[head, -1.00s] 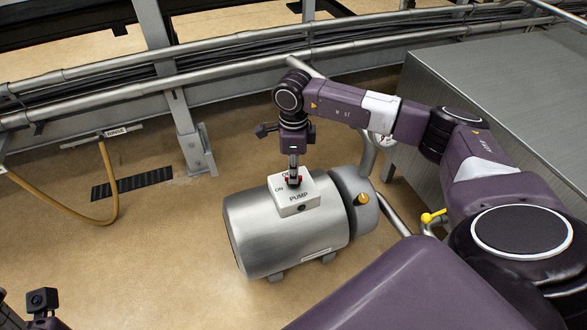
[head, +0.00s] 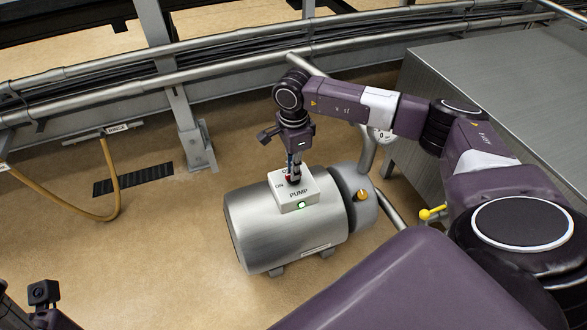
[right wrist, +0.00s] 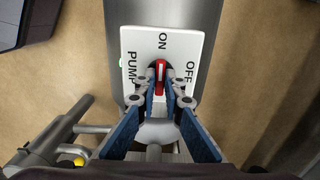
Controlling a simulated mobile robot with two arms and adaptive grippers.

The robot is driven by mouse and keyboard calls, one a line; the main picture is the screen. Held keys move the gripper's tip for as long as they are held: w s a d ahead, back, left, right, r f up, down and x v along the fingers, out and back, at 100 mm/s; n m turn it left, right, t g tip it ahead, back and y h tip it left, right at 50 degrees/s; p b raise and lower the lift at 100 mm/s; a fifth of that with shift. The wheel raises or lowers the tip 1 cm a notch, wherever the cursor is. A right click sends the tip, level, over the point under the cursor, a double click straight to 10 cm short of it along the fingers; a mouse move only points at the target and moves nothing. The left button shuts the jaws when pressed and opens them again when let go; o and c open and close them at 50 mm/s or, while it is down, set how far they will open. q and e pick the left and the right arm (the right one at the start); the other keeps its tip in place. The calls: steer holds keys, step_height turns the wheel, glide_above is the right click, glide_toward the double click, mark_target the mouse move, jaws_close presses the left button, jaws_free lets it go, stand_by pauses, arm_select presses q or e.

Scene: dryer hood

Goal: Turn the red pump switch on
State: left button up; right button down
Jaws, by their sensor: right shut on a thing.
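The red pump switch (right wrist: 160,76) sits in a white box labelled PUMP (head: 312,188), on top of a silver cylindrical pump (head: 270,235). In the right wrist view the switch lies between the fingertips of my right gripper (right wrist: 161,88), which is shut on it. The red handle lines up toward the ON label; the OFF label is off to its right. In the head view my right gripper (head: 293,178) reaches down onto the box top and partly hides the switch. A green light (head: 301,206) glows on the box front. My left gripper's fingers are not visible.
A large metal cabinet (head: 500,85) stands at the right behind my arm. Pipes run along the back. A yellow hose (head: 115,190) hangs at the left near a floor drain (head: 133,179). A yellow-handled valve (head: 432,213) is right of the pump. The floor left of the pump is clear.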

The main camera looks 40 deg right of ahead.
steer(key=c, duration=2.3)
jaws_free()
steer(key=shift+r, duration=0.1)
step_height(320, 180, up, 12)
steer(key=shift+f, duration=0.1)
